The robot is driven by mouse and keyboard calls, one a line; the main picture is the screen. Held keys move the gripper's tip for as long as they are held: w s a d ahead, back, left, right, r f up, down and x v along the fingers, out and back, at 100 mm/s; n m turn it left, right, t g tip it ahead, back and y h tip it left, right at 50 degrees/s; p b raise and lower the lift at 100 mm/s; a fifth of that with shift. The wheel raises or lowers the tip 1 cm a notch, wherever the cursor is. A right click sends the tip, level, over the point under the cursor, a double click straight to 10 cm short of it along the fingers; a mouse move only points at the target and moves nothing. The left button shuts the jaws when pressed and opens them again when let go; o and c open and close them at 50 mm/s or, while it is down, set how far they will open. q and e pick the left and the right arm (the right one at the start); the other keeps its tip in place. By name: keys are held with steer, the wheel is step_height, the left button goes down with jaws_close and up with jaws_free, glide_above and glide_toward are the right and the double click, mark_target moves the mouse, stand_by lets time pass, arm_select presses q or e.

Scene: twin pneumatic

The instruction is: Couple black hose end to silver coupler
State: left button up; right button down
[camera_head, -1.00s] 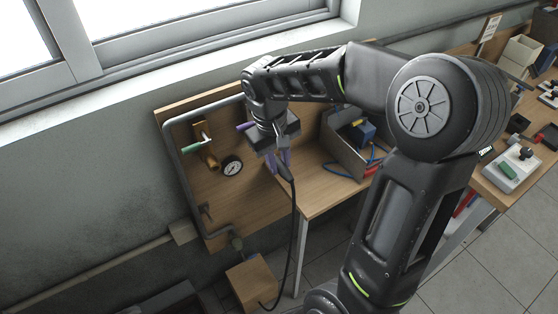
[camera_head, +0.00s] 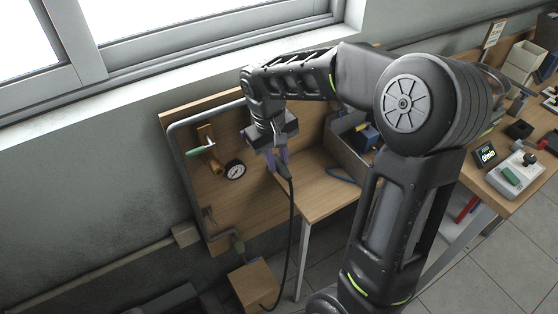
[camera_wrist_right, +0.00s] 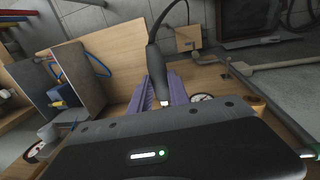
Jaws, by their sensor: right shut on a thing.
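My right gripper (camera_head: 278,160) is in front of the wooden board, its purple fingers shut on the black hose end (camera_head: 284,172). The hose hangs from it down toward the floor. In the right wrist view the hose end (camera_wrist_right: 157,75) stands between the purple fingers (camera_wrist_right: 162,95), with a small bright tip at its base. My left gripper is not in view.
A grey bin (camera_head: 345,150) stands on the bench at right. A wooden box (camera_head: 255,283) stands low by the wall.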

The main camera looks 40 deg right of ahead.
steer(key=shift+w, duration=0.6)
steer(key=c, duration=1.2)
jaws_free()
steer(key=shift+o, duration=0.2)
steer(key=r, duration=0.5)
steer(key=a+r, duration=0.1)
steer(key=r, duration=0.1)
steer(key=shift+w+r+b, duration=0.1)
steer(key=shift+r+b, duration=0.25)
steer(key=shift+r, duration=0.05)
